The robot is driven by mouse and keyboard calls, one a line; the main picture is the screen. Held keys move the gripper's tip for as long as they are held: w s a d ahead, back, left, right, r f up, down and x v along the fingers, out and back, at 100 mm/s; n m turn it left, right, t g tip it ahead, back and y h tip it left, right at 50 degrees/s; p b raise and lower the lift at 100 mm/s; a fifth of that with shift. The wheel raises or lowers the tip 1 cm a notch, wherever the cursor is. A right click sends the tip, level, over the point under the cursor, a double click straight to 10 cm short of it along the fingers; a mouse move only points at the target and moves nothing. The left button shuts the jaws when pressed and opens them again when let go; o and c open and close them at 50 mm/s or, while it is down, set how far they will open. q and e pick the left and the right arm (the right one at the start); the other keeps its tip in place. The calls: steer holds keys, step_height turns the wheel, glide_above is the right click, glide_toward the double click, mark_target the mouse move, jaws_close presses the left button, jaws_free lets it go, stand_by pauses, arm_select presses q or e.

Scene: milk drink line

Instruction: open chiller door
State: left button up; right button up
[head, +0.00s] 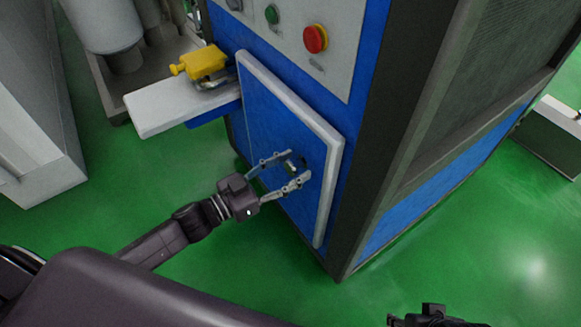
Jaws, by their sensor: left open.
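The chiller door (270,115) is a blue panel with a pale raised edge on the front of a blue and dark grey cabinet. It looks closed or nearly so; I cannot tell if there is a gap. My left gripper (297,168) is open at the lower right part of the door. A small dark piece, perhaps the handle, shows between its fingers; I cannot tell whether they touch it. A dark part at the bottom edge (435,319) looks like my right gripper, mostly cut off, with its fingers unclear.
A white shelf (165,108) with a yellow clamp-like device (203,63) juts out left of the door. A red button (315,38) and a green button (271,13) sit on the panel above. Green floor is clear in front; a grey cabinet (35,110) stands left.

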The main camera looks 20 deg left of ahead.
arm_select(q)
jaws_close()
stand_by(0.3)
steer(key=shift+s+a, duration=0.1)
